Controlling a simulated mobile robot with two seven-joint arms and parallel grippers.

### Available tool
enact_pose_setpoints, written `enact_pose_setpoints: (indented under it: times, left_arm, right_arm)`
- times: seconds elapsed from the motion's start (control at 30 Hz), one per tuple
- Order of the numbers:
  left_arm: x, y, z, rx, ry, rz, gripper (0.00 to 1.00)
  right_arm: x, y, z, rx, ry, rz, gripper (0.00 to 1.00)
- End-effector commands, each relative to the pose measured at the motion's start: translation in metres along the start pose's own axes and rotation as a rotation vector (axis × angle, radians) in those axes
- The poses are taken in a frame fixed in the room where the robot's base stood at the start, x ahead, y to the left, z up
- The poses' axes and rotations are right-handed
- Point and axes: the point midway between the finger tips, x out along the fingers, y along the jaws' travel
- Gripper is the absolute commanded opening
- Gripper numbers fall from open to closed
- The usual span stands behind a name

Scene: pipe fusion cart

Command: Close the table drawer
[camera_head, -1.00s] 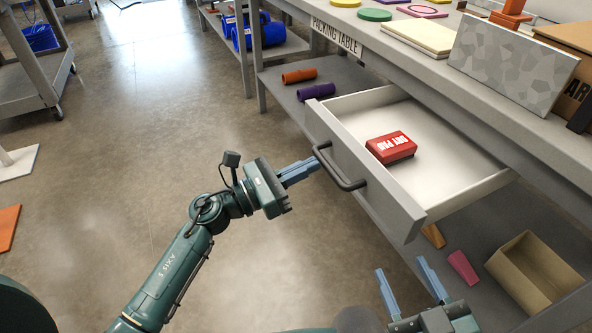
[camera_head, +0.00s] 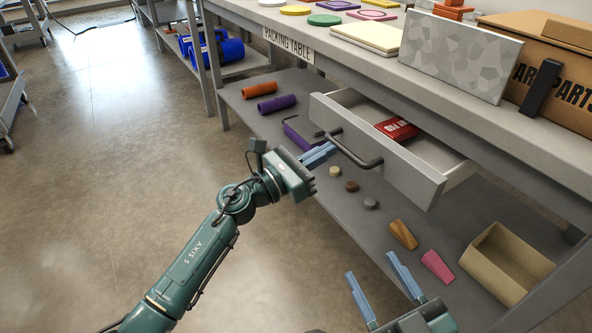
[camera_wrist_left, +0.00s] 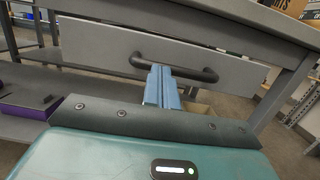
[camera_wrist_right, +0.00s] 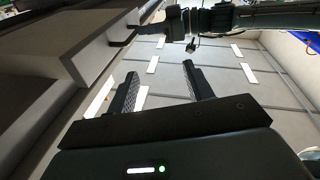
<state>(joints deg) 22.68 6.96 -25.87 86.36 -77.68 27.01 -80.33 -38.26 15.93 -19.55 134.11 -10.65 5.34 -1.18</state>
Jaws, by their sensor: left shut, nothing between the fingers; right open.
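The table drawer (camera_head: 405,172) is partly open, sticking out from under the packing table. It has a grey front with a dark bar handle (camera_head: 352,152), and a red box (camera_head: 396,129) lies inside. My left gripper (camera_head: 325,151) is shut and empty, its fingertips at the handle's left part. In the left wrist view the shut fingers (camera_wrist_left: 163,78) reach the drawer front (camera_wrist_left: 100,48) by the handle (camera_wrist_left: 205,74); whether they touch is hard to tell. My right gripper (camera_head: 372,268) is open and empty, below the drawer. Its spread fingers (camera_wrist_right: 160,78) show in the right wrist view.
The packing table (camera_head: 480,110) carries coloured discs, a grey slab and a cardboard box.

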Motion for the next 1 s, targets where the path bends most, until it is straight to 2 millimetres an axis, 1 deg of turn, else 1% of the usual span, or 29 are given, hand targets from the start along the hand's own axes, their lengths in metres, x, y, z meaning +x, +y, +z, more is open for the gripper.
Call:
enact_pose_setpoints:
  times: [0.03, 0.2, 0.4, 0.5, 0.63, 0.83, 1.0]
  left_arm:
    - [0.013, -0.001, -0.006, 0.002, -0.003, -0.003, 0.00]
    - [0.048, -0.001, -0.013, 0.001, -0.001, -0.002, 0.00]
    - [0.076, -0.001, -0.017, 0.000, 0.000, 0.000, 0.00]
    - [0.084, -0.001, -0.018, 0.000, 0.000, 0.000, 0.00]
    - [0.089, -0.001, -0.018, -0.001, 0.000, 0.001, 0.00]
    - [0.092, -0.001, -0.016, 0.001, -0.001, 0.004, 0.00]
    - [0.093, -0.001, -0.015, 0.001, -0.003, 0.004, 0.00]
  right_arm:
    - [0.000, -0.001, 0.005, 0.012, 0.009, -0.001, 0.51]
    - [0.003, -0.003, 0.005, 0.054, 0.033, -0.004, 0.51]
    - [0.005, -0.005, 0.003, 0.095, 0.057, -0.010, 0.51]
    - [0.006, -0.005, 0.004, 0.109, 0.059, -0.012, 0.51]
    - [0.006, -0.006, 0.004, 0.118, 0.059, -0.013, 0.51]
    - [0.006, -0.005, -0.002, 0.122, 0.070, -0.013, 0.51]
    - [0.006, -0.005, -0.003, 0.121, 0.072, -0.014, 0.51]
